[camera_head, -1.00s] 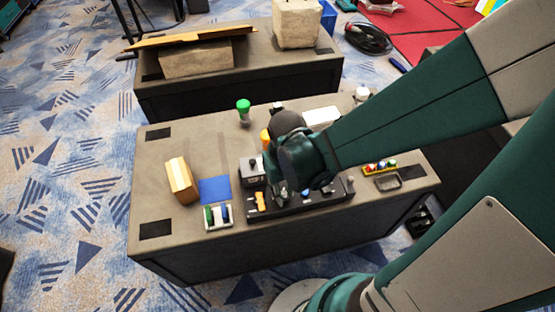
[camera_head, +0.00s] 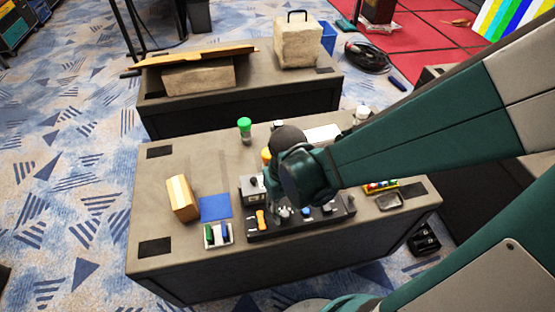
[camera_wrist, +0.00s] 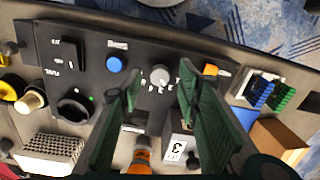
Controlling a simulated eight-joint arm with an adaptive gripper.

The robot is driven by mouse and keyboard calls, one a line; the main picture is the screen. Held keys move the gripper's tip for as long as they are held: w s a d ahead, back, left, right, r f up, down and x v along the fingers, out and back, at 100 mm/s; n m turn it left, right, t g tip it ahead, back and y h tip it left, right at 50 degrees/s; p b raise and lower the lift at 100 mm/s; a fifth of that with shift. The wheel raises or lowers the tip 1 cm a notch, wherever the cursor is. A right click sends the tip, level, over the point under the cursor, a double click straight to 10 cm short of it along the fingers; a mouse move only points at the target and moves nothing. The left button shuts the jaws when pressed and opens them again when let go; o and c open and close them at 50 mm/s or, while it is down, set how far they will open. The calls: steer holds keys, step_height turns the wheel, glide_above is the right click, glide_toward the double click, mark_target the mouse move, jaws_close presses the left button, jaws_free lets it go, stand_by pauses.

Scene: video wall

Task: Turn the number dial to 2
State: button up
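A black control panel (camera_wrist: 95,85) lies on the table; it also shows in the head view (camera_head: 330,221). A pale grey round dial (camera_wrist: 159,75) stands on the panel, with small white marks around it that I cannot read surely. My gripper (camera_wrist: 159,82) is open, its two green fingers on either side of the dial in the wrist view. I cannot tell whether they touch it. A white display with a dark 3 (camera_wrist: 177,149) shows partly behind the right finger. In the head view my gripper (camera_head: 291,211) hangs over the panel and hides the dial.
Near the dial are a blue button (camera_wrist: 115,64), a black knob (camera_wrist: 72,110) and an orange switch (camera_wrist: 210,69). An orange-topped object (camera_wrist: 140,157) stands between the fingers' bases. A wooden block (camera_head: 182,198) and blue square (camera_head: 215,208) lie left on the table.

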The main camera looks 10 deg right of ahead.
mark_target(287, 212)
step_height(287, 212, up, 11)
steer(key=shift+f, duration=0.15)
stand_by(0.9)
stand_by(0.6)
steer(key=w+d+r+m+t, duration=0.1)
steer(key=d+r+m+t, duration=0.1)
steer(key=d+r+t, duration=0.5)
steer(key=shift+w+d+r, duration=0.15)
steer(key=shift+d+r, duration=0.75)
steer(key=shift+r, duration=1.6)
stand_by(0.4)
